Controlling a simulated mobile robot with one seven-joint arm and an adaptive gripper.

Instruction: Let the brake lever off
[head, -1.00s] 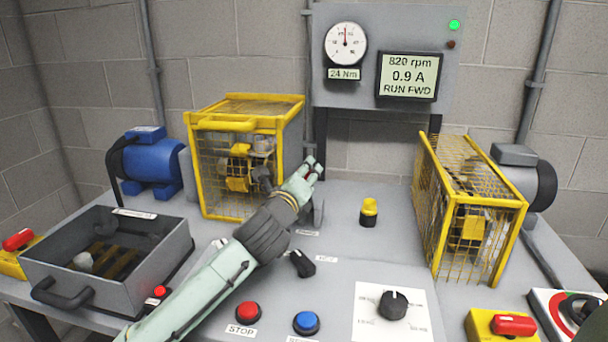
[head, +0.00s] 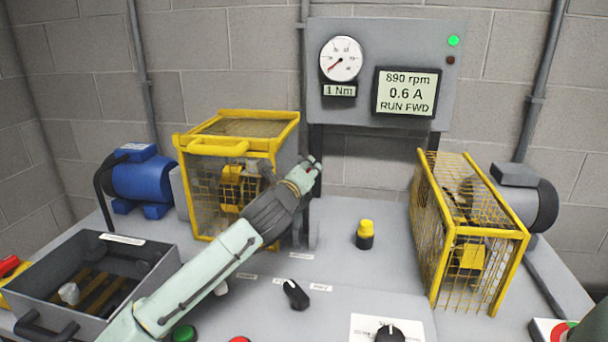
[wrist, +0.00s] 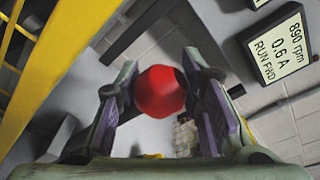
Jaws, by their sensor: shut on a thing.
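The brake lever's red knob (wrist: 160,92) sits between the two fingers of my gripper (wrist: 162,100) in the wrist view, and the fingers are shut on it. In the head view my gripper (head: 309,172) is beside the right side of the left yellow cage, and a little red shows at its fingertips. The lever's shaft is mostly hidden behind my gripper. The torque dial (head: 341,58) on the grey panel has its needle low, and its readout (head: 340,90) says 1 Nm. The display (head: 407,92) reads 890 rpm, 0.6 A, RUN FWD.
The left yellow cage (head: 237,140) is close beside my gripper. A blue motor (head: 141,178) stands left of it. Another yellow cage (head: 438,222) stands at right. A yellow-topped button (head: 365,230) and a black selector knob (head: 296,294) are on the bench. An open grey tray (head: 140,264) is at left.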

